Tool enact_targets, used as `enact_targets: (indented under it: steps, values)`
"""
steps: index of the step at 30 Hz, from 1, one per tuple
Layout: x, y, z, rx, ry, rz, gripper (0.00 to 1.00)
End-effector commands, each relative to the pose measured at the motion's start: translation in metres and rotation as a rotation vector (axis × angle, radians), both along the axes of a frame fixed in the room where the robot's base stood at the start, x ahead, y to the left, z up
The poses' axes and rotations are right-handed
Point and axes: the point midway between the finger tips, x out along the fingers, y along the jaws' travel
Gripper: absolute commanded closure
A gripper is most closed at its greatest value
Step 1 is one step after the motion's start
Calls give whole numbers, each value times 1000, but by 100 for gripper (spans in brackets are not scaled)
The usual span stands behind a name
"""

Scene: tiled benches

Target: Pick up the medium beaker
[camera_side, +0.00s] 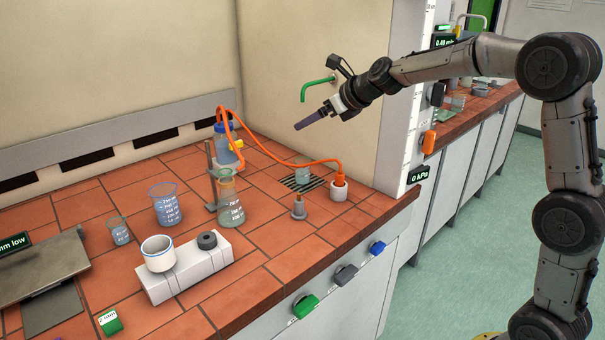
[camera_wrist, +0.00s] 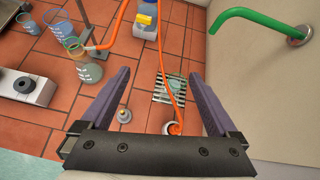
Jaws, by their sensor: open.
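Two glass beakers stand upright at the left of the bench. The larger one (camera_side: 167,208), with white graduations and bluish contents, looks like the medium beaker. It also shows at the upper left of the wrist view (camera_wrist: 59,26). A smaller beaker (camera_side: 120,232) stands to its left. My gripper (camera_side: 299,126) is in the air above the back right of the bench, well to the right of the beakers and touching nothing. In the wrist view its two purple fingers (camera_wrist: 158,74) are spread apart with nothing between them.
A flask (camera_side: 231,204) with an orange tube (camera_side: 273,158) stands right of the larger beaker. A white block (camera_side: 190,272) carries a white cup (camera_side: 158,252). A green tap (camera_side: 317,84) juts from the wall near my gripper, above a drain grate (camera_side: 300,184).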

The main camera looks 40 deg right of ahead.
Motion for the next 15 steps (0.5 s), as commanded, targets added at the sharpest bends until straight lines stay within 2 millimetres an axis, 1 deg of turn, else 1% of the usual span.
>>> enact_targets:
  steps: [1, 2, 3, 6, 9, 12, 15]
  values:
    - [16, -15, -24, 37, 25, -43, 5]
    - [23, -22, -36, 52, 36, -61, 5]
    - [30, -31, -52, 64, 54, -78, 5]
    - [40, -48, -90, 84, 102, -106, 5]
    - [41, -59, -119, 94, 145, -122, 5]
    - [41, -64, -134, 99, 166, -130, 5]
    - [48, -67, -142, 99, 168, -134, 5]
